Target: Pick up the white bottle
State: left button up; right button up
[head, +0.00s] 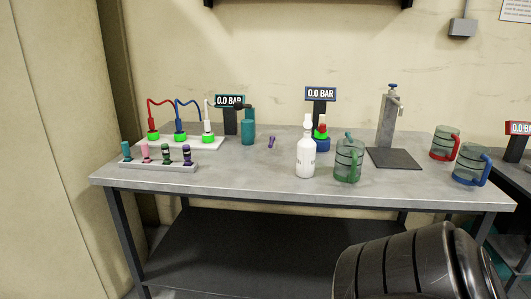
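The white bottle (306,158) stands upright on the grey metal table (240,180), near its front edge and right of the middle. It has a narrow white neck and top. A clear green-tinted jug (348,160) stands close to its right. A blue base with a green and red top (322,143) stands just behind it, partly hidden by the bottle. Neither of my grippers is in the head view, and nothing is seen touching the bottle.
A teal bottle (248,131), a purple piece (271,141) and a strip of coloured plugs (155,165) are to the left. A metal dispenser (388,125) and two jugs, red-handled (443,142) and blue-handled (467,164), are to the right. A large black ribbed shape fills the lower right.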

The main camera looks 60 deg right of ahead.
aim_at(306, 154)
jog(key=z, duration=0.3)
jog(key=i, duration=1.2)
jog(key=z, duration=0.75)
